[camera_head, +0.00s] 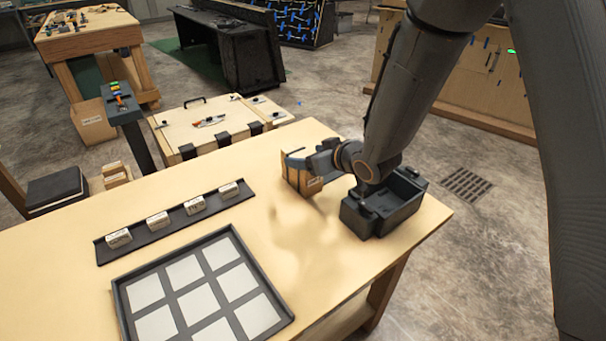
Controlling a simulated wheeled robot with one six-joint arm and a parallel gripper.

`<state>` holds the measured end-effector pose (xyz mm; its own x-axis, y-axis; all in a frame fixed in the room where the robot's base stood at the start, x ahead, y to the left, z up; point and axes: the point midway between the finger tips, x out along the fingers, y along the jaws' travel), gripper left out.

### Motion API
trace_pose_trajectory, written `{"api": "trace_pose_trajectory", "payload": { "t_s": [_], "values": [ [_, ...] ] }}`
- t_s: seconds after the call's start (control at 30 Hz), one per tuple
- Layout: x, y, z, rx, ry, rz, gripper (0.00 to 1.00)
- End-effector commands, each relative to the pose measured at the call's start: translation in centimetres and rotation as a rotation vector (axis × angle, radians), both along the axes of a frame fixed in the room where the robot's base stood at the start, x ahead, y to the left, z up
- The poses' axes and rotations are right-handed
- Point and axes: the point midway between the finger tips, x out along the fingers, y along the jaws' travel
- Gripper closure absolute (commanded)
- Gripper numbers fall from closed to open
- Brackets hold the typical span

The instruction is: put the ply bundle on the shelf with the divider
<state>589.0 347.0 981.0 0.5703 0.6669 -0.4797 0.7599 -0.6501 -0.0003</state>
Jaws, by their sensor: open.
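My gripper (306,162) reaches down over the right part of the workbench and is open. Its fingers are at a tan block-like thing (297,180) with a pale label and a dark bluish upper part. I cannot tell whether they touch it, and the arm hides part of it. I cannot make out for sure that this is the ply bundle. A shelf with a divider cannot be clearly picked out. Small light wooden pieces (116,176) show beyond the bench's left edge.
A black open bin (372,222) stands right of my gripper. A black strip (160,234) holds several small labelled blocks. A dark-framed tray (121,300) with pale squares lies at the front. The bench top (285,245) between tray and bin is clear.

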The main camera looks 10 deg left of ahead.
Motion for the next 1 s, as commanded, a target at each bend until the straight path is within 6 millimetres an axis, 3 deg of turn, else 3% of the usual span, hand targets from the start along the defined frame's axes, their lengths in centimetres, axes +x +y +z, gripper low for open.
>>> {"api": "trace_pose_trajectory", "payload": {
  "t_s": [0.17, 1.0],
  "values": [
    [0.5, 0.2, -0.9, -0.001, 0.001, -0.001, 0.27],
    [4.5, 5.1, -4.5, -0.001, 0.000, 0.001, 0.27]
  ]
}}
